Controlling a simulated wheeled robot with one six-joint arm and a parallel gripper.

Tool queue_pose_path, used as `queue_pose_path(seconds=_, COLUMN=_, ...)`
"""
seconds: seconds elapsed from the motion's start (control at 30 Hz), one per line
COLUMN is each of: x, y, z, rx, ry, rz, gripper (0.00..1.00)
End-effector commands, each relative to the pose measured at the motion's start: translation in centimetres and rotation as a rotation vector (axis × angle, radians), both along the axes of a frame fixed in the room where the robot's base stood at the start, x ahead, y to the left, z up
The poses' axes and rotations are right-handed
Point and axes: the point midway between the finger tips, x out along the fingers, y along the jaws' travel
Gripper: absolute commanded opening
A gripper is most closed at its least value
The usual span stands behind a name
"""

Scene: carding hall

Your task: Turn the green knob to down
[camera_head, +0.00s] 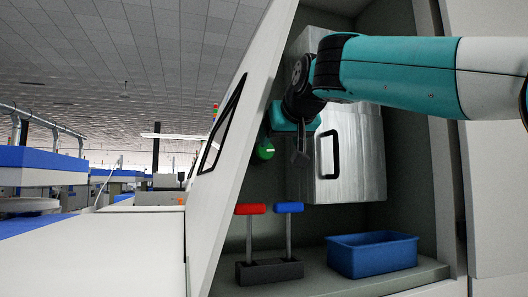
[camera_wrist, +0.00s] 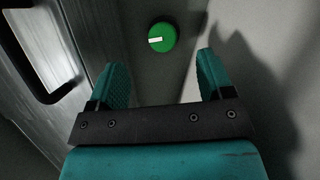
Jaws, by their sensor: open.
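The green knob (camera_head: 264,149) is a round disc on the back wall of the recess, left of the metal box. In the wrist view, the knob (camera_wrist: 164,33) shows a short white mark toward its left side; in the head view the mark points right. My gripper (camera_wrist: 163,72) is open and empty. In the wrist view its two teal fingers stand on either side of the knob's line, with the knob beyond the fingertips and apparently apart from them. In the head view the gripper is partly hidden by my wrist, close to the knob's upper right.
A metal box (camera_head: 365,150) with a dark handle (camera_head: 329,155) hangs right of the knob. Below, a red-handled lever (camera_head: 250,209) and a blue-handled lever (camera_head: 289,207) stand on a black base (camera_head: 269,271). A blue bin (camera_head: 372,258) stands beside them.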

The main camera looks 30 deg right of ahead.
Motion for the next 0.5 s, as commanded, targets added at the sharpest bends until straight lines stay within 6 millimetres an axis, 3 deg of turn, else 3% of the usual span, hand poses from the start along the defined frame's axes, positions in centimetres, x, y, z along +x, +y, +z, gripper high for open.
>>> queue_pose_path(seconds=0.3, x=7.2, y=-2.3, z=0.2, rx=0.001, ry=0.005, rz=0.0, gripper=0.74)
queue_pose_path(seconds=0.5, x=10.3, y=-3.2, z=-1.1, rx=0.001, ry=0.003, rz=0.002, gripper=0.74)
